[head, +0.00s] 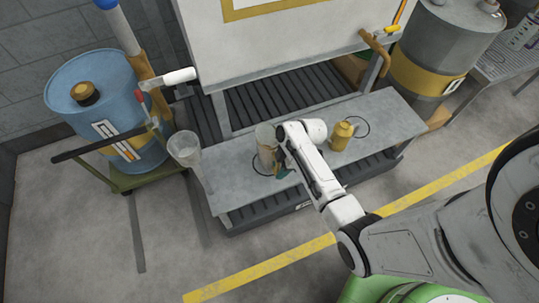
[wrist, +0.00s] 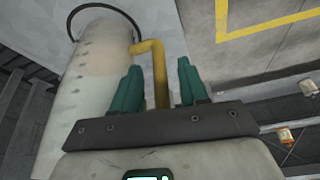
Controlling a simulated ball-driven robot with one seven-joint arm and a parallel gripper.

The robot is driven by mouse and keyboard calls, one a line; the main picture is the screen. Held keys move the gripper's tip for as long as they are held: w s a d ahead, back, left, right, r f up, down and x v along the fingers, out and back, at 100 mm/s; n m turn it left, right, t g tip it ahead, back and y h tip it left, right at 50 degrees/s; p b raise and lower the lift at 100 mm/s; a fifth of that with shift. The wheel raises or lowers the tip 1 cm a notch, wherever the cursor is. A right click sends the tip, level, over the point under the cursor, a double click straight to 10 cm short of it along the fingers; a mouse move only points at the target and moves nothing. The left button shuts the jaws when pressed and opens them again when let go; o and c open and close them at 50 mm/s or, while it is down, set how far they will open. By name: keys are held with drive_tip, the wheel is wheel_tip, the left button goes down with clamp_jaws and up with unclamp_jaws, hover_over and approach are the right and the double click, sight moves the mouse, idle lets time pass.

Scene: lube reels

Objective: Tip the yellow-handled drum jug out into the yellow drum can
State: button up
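The drum jug (head: 265,143) stands upright on the grey bench, a tall translucent beige-grey vessel. It fills the left of the wrist view (wrist: 95,90), where its yellow handle (wrist: 158,75) shows between my two green fingers. My gripper (head: 283,171) is low at the jug's right side. The fingers are apart, with a gap between the handle and the right finger; it also shows in the wrist view (wrist: 162,92). The yellow can (head: 341,136) stands on the bench to the right of my wrist. The jug's inside is not clear.
The bench (head: 235,190) has dark rings around the jug and beside the can. Another clear jug (head: 185,149) is at the bench's left end. A blue drum (head: 95,100) on a trolley is left; a yellow-banded grey drum (head: 428,75) is back right.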

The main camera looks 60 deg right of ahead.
clamp_jaws()
drive_tip(key=shift+r, duration=0.1)
idle(0.6)
drive_tip(key=shift+r, duration=0.2)
drive_tip(key=s+a+r+p, duration=0.3)
drive_tip(key=s+r, duration=1)
drive_tip(key=s, duration=0.1)
drive_tip(key=w+a+r+m+h, duration=0.1)
drive_tip(key=w+a+m, duration=0.3)
drive_tip(key=w+a, duration=0.4)
drive_tip(key=w+a+r+m+t+h+p, duration=0.1)
drive_tip(key=w+a+r+m+h, duration=0.1)
drive_tip(key=w+a+m, duration=0.3)
drive_tip(key=w+a+r, duration=0.1)
drive_tip(key=w+a, duration=0.3)
drive_tip(key=w, duration=0.6)
drive_tip(key=shift+r, duration=0.4)
